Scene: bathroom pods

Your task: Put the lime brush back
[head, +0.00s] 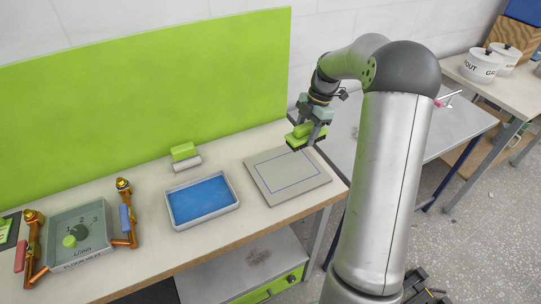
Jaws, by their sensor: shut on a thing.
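My gripper (309,130) is shut on the lime brush (299,138), a lime block with a dark underside. It holds the brush above the back right corner of a grey tile (258,178) with a blue outlined square. The brush appears clear of the tile, but the exact height is hard to tell. Another lime block (184,151) sits on a pale roll-like piece at the back of the bench, by the lime panel; I cannot tell what it is.
A shallow tray with a blue bottom (201,200) lies left of the tile. A second grey table (345,140) is behind my arm. White pots (480,66) stand far right.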

